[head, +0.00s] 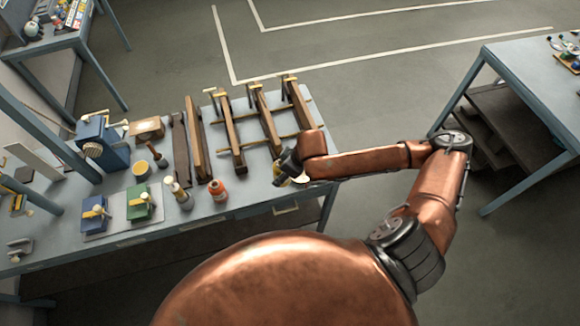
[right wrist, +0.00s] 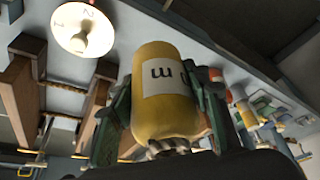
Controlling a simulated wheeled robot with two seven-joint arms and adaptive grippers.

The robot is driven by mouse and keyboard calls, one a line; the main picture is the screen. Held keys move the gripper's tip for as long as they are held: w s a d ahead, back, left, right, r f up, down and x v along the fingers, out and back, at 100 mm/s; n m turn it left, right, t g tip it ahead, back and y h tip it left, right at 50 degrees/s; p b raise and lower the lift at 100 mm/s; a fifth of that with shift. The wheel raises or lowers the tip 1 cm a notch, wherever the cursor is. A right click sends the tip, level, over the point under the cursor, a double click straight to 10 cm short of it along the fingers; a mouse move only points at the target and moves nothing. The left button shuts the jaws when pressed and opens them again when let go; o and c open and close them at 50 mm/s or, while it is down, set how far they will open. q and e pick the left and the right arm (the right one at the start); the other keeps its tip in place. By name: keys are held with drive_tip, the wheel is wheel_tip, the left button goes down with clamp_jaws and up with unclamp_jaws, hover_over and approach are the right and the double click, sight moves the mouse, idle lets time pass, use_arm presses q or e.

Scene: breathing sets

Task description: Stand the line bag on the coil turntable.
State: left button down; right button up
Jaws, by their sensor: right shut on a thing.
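The line bag appears to be the rounded yellow body (right wrist: 165,112) with a white label marked with a dark letter in the right wrist view. My right gripper (right wrist: 160,115) is shut on it, with a finger on either side. In the head view the right gripper (head: 285,172) is over the bench's right end, mostly hiding the bag. My left gripper is out of view.
Wooden frames (head: 232,135) stand on the bench behind the right gripper. An orange jar (head: 217,190), a pale bottle (head: 178,193), a green box (head: 144,203) and a blue machine (head: 103,145) are to the left. Another table (head: 525,75) stands at the right.

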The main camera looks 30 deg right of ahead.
drive_tip(key=w+d+f+p, duration=0.1)
drive_tip(key=w+d+f, duration=0.2)
drive_tip(key=f, duration=0.1)
drive_tip(key=w+d+f+p, duration=0.1)
drive_tip(key=w+d+f, duration=0.2)
drive_tip(key=d, duration=0.1)
drive_tip(key=shift+w+f, duration=0.35)
drive_tip(key=shift+w, duration=0.05)
wheel_tip(320, 180, down, 3)
drive_tip(key=shift+r+p, duration=0.1)
drive_tip(key=shift+p, duration=0.7)
drive_tip(key=shift+d+f, duration=0.1)
drive_tip(key=shift+f, duration=0.2)
drive_tip(key=shift+f, duration=0.15)
drive_tip(key=o, duration=1.5)
drive_tip(key=b+v, duration=0.1)
drive_tip(key=v, duration=1.1)
drive_tip(key=shift+d, duration=0.1)
